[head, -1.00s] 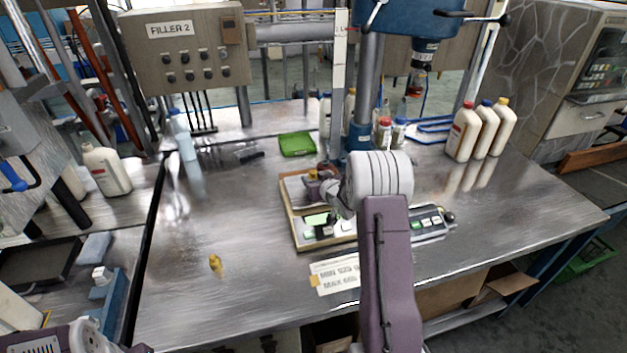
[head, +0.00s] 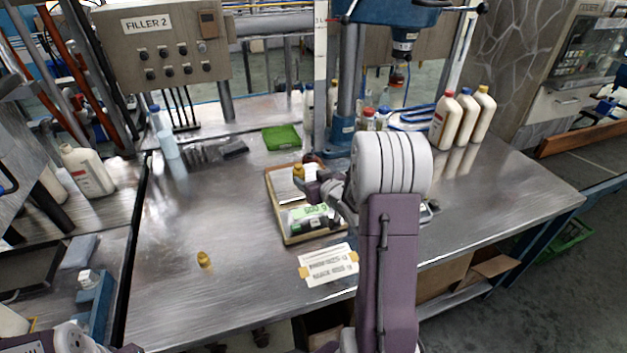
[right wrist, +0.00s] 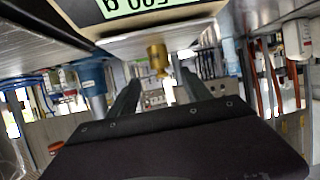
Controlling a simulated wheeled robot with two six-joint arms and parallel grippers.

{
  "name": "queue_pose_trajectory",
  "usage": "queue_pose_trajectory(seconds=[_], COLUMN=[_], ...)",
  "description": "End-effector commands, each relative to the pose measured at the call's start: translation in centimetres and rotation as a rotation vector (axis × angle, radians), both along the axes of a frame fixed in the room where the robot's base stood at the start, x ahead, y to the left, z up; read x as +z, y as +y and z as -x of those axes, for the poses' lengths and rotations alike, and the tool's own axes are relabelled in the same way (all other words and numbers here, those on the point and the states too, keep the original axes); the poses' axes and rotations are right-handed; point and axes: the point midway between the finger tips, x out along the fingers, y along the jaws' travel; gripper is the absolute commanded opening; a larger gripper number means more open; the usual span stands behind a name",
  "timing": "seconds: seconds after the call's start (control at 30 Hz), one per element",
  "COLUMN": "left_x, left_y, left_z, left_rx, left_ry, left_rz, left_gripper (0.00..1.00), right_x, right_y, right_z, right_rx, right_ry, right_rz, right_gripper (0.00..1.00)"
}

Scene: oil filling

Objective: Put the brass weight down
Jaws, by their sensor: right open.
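A brass weight (head: 298,170) stands on the pan of the bench scale (head: 288,238), toward its back left. In the right wrist view the brass weight (right wrist: 157,58) shows beyond and between the spread fingers of my right gripper (right wrist: 158,92), which look clear of it. The scale's green display (right wrist: 150,6) reads 500 g, upside down in that view. In the head view my right gripper (head: 313,186) is over the scale beside the weight, partly hidden by my own arm. My left gripper is out of view.
A paper label (head: 328,264) lies in front of the scale. A green tray (head: 281,137) lies behind it, near the blue drill-like column (head: 343,130). Several cream bottles (head: 462,118) stand at the back right. The bench's left middle is mostly clear.

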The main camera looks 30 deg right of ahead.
Motion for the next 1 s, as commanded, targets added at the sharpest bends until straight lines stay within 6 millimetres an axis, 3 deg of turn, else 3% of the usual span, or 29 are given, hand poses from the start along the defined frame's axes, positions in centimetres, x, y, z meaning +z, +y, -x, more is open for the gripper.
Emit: queue_pose_trajectory(seconds=[0.2, 0.47, 0.57, 0.6, 0.67, 0.8, 0.9, 1.0], left_x=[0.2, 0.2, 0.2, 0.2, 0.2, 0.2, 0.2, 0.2], left_y=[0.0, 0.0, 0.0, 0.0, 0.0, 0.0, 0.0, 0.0], left_z=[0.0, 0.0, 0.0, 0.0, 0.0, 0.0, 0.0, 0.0], left_rx=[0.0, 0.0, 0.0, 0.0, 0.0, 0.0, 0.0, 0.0], left_ry=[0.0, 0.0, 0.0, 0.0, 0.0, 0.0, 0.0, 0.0], left_rz=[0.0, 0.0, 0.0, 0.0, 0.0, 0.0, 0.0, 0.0], left_gripper=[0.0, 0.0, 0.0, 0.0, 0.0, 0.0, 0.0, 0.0], right_x=[1.0, 1.0, -0.2, -1.3, -3.4, -7.3, -8.4, -8.6], right_y=[0.2, 0.3, 1.7, 3.0, 5.7, 12.6, 16.6, 18.5], right_z=[2.4, 2.6, 3.1, 3.8, 6.0, 14.3, 20.1, 23.4], right_rx=[-0.001, 0.0, -0.011, -0.018, -0.027, 0.001, 0.05, 0.082], right_ry=[0.0, 0.003, 0.088, 0.169, 0.326, 0.717, 0.93, 1.043], right_rz=[0.0, 0.001, 0.007, 0.01, 0.008, -0.027, -0.058, -0.08], right_gripper=[0.58, 0.58, 0.58, 0.58, 0.58, 0.58, 0.58, 0.58])
